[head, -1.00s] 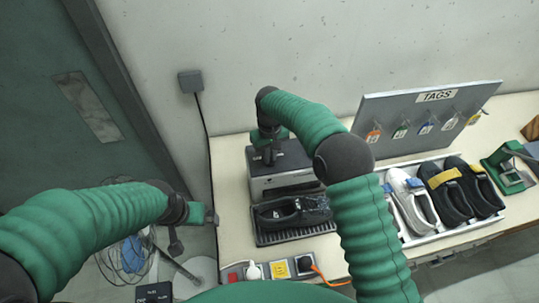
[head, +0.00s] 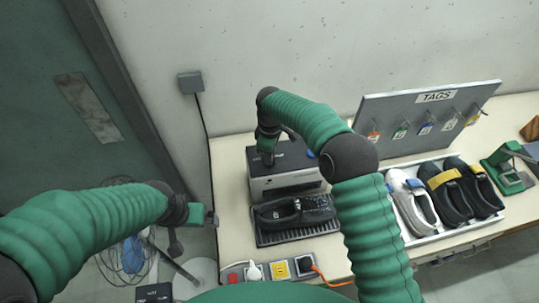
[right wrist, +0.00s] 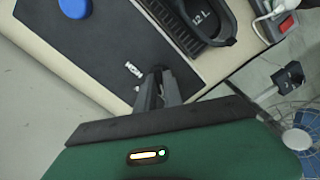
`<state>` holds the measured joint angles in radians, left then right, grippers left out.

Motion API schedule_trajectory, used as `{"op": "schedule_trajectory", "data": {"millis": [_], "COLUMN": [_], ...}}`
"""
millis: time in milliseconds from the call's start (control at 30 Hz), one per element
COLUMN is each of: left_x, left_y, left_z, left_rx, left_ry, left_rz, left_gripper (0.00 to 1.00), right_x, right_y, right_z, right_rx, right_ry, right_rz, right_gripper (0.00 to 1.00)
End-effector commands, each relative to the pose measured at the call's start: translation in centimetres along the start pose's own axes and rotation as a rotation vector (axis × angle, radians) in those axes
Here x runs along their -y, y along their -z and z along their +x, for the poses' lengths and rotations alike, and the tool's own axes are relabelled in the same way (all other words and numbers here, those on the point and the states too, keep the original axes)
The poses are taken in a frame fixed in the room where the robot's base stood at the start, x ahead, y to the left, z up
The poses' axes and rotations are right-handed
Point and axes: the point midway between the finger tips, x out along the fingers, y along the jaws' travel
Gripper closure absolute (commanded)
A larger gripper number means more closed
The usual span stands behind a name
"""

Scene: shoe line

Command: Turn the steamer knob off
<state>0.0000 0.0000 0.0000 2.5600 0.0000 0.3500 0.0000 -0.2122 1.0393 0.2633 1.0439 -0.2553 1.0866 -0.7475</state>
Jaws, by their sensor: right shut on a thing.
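The steamer (head: 285,184) is a grey box with a dark top at the back left of the bench. My right gripper (head: 268,160) points down at the left part of its top. In the right wrist view my right gripper (right wrist: 158,88) is shut on the steamer knob, beside a small white label (right wrist: 132,70). The knob itself is mostly hidden by the fingers. A blue round part (right wrist: 74,8) lies apart from the gripper on the dark top. My left gripper (head: 211,217) hangs off the bench's left side; its jaws are too small to tell.
A black shoe (head: 293,212) lies on the ribbed tray (head: 262,239) before the steamer. A power strip (head: 273,270) is at the front edge. A tag board (head: 390,112) and a shoe tray (head: 414,239) with several shoes stand right. The wall is close behind.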

Motion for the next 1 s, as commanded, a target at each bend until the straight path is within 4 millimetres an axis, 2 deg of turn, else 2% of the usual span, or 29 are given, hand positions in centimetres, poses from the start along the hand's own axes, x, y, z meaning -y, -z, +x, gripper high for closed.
{"op": "schedule_trajectory", "data": {"millis": [600,633,767,1000], "left_x": [0.0,0.0,0.0,0.0], "left_y": [0.0,0.0,0.01,0.01], "left_z": [-0.01,-0.01,-0.01,-0.02], "left_rx": [0.0,0.0,0.0,0.0], "left_ry": [0.0,0.0,0.0,0.0], "left_rz": [0.0,0.0,0.0,0.0], "left_gripper": [0.0,0.0,0.0,0.0], "right_x": [-0.14,-0.14,-0.14,-0.09], "right_y": [-0.25,-0.25,-0.2,-0.07], "right_z": [0.05,0.05,0.03,0.01], "right_rx": [0.005,0.004,0.003,0.002], "right_ry": [0.0,0.0,-0.001,-0.001], "right_rz": [-0.044,-0.044,-0.043,-0.043], "right_gripper": [1.0,0.85,0.68,0.67]}}
